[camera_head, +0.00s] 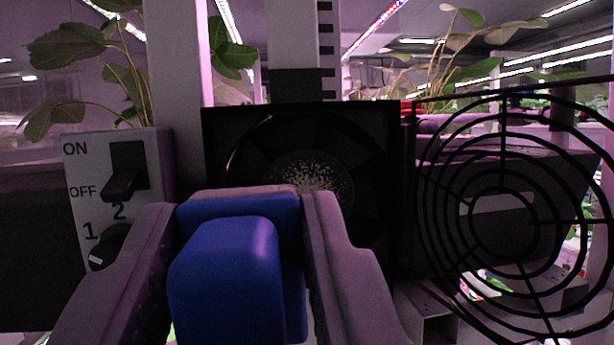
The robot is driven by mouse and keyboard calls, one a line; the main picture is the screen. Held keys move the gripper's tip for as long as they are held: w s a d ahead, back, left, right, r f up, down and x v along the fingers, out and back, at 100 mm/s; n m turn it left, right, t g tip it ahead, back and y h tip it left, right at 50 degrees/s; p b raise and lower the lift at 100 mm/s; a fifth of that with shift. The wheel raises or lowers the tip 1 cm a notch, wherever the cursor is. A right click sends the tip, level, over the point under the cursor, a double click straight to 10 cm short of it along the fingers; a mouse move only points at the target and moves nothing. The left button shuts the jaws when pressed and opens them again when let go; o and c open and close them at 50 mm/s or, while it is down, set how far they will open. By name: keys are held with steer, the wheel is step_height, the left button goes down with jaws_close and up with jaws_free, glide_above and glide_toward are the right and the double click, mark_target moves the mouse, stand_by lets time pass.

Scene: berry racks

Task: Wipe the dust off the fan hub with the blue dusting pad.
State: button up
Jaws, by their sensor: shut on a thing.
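My gripper (250,215) is shut on the blue dusting pad (228,265), one finger on each side of it. The pad is in front of the lower part of a square black fan (388,130). The fan hub (310,172) shows above the pad and is speckled with pale dust. The lower part of the hub is hidden by the pad and my gripper. I cannot tell whether the pad touches the hub.
A round black wire guard (505,118) stands swung open at the right of the fan. A grey control box (80,190) at the left has an ON/OFF switch (125,172) and a numbered dial (110,250). Plants (75,50) grow behind.

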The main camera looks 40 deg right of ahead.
mark_target(256, 170)
steer(key=shift+w+d, duration=0.45)
steer(key=shift+w, duration=0.35)
steer(key=shift+w+d, duration=0.5)
steer(key=shift+w, duration=0.25)
steer(key=shift+w+d, duration=0.45)
steer(key=shift+w, duration=0.35)
steer(key=shift+w+d, duration=0.45)
steer(key=shift+w, duration=0.35)
steer(key=shift+s+d, duration=0.5)
steer(key=shift+d, duration=0.15)
steer(key=shift+s+d, duration=0.45)
steer(key=shift+d, duration=0.2)
steer(key=shift+s+d, duration=0.3)
steer(key=shift+d, duration=0.35)
steer(key=shift+s+d, duration=0.3)
steer(key=shift+d, duration=0.35)
steer(key=shift+a+f, duration=0.1)
steer(key=shift+w+a, duration=0.5)
steer(key=shift+a, duration=0.35)
steer(key=shift+w+a, duration=0.55)
steer(key=shift+a, duration=0.25)
steer(key=shift+w+a, duration=0.5)
steer(key=shift+a, duration=0.35)
